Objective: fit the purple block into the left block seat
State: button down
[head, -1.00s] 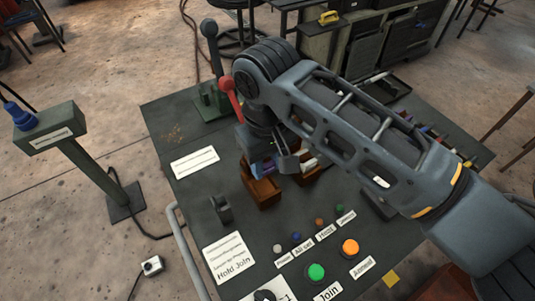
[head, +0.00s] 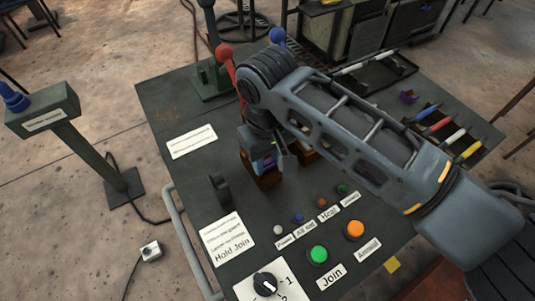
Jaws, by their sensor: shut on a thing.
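My gripper (head: 265,161) is low over the left block seat (head: 267,181), an orange-brown open box on the dark bench top. It is shut on a small purple-blue block (head: 262,166), of which only a sliver shows between the fingers. The block is at the seat's opening. I cannot tell how deep it sits or whether it touches the walls. The right block seat (head: 304,156) is beside it, mostly hidden behind my wrist and arm.
Red (head: 224,51) and blue (head: 278,36) knobbed levers stand behind the gripper. A small dark bracket (head: 219,189) and buttons, including green (head: 319,254) and orange (head: 355,229), are in front. A purple piece (head: 408,97) and a rack of coloured bars (head: 441,129) lie right.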

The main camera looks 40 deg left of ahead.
dwell(0.3)
jog(key=c, duration=0.6)
grip_release()
jog(key=shift+r+b, duration=0.4)
jog(key=shift+r, duration=3.5)
